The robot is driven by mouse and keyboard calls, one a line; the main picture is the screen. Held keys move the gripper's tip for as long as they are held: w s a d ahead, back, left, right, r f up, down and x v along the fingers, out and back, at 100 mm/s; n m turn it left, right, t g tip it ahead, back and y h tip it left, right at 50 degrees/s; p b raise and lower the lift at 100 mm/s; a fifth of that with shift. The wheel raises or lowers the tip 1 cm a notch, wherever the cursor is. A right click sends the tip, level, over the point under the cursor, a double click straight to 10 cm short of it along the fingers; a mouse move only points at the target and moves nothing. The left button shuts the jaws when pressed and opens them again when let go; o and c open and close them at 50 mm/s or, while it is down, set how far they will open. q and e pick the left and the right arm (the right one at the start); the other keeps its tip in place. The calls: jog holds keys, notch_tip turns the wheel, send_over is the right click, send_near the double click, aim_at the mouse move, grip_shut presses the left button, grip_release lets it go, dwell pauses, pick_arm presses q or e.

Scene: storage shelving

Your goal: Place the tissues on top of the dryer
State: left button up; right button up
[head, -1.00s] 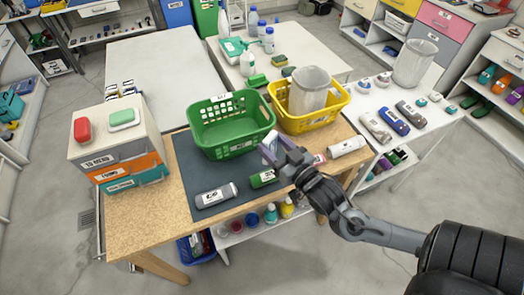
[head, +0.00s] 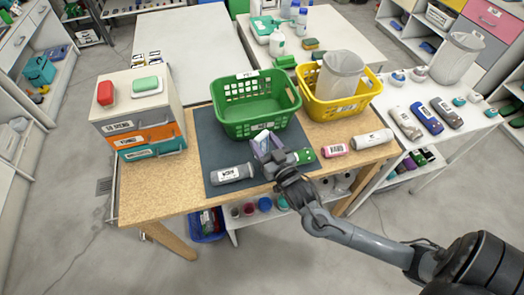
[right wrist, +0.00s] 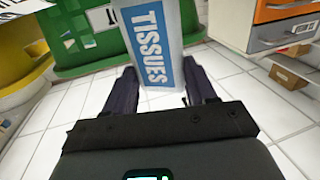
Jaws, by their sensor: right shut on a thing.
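The tissues (head: 263,146) are a pale box held by my right gripper (head: 276,160), in front of the green basket. In the right wrist view the box shows a blue label reading TISSUES (right wrist: 153,58), between the two dark fingers of the gripper (right wrist: 160,90). The gripper is shut on the box and holds it up over the dark mat. I cannot make out a dryer in either view. My left gripper is not in view.
A green basket (head: 250,122) and a yellow basket (head: 322,113) stand on the wooden table (head: 190,196). A grey can (head: 232,174) lies on the mat. A drawer unit (head: 135,117) at the left carries red and green items. The long white table (head: 190,48) behind is mostly clear.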

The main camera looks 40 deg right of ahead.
jog(key=shift+w+a+f, duration=0.2)
jog(key=shift+w+f, duration=0.1)
jog(key=shift+w, duration=0.05)
jog(key=shift+f, duration=2)
jog(key=o, duration=1)
jog(key=shift+f, duration=0.1)
